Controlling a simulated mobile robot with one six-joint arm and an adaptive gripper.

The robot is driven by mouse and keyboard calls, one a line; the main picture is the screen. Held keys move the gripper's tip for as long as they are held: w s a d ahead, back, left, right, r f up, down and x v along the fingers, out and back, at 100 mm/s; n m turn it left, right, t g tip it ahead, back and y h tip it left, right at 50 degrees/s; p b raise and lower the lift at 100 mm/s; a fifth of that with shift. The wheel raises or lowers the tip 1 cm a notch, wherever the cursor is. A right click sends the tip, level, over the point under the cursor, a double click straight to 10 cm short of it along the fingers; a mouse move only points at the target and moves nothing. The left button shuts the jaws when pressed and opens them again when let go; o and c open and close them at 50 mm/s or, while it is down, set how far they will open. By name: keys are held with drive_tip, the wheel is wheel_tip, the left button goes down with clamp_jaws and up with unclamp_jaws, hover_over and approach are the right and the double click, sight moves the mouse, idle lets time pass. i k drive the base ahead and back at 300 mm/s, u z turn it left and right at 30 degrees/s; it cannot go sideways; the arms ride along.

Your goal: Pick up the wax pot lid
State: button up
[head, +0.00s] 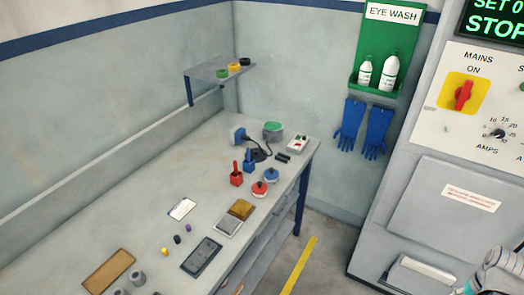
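I cannot tell for sure which thing is the wax pot lid. A round pot with a green top (273,127) stands at the far end of the bench. My gripper is not in view; only a pale grey part of my arm shows at the bottom right corner, far from the bench things.
The long grey bench (150,222) also holds red and blue upright blocks (236,175), a blue-headed device (238,134), a switch box (297,144), a dark tray (201,257) and a brown mat (109,270). A wall shelf (208,70) overhangs the back. A control cabinet (430,190) stands right.

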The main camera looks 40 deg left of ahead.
sight(257, 154)
drive_tip(key=u, duration=0.25)
drive_tip(key=i, duration=0.75)
drive_tip(key=u, duration=0.95)
drive_tip(key=i, duration=0.8)
drive_tip(key=u, duration=0.4)
drive_tip(key=k, duration=0.95)
drive_tip(key=u, duration=0.1)
drive_tip(key=i, duration=0.65)
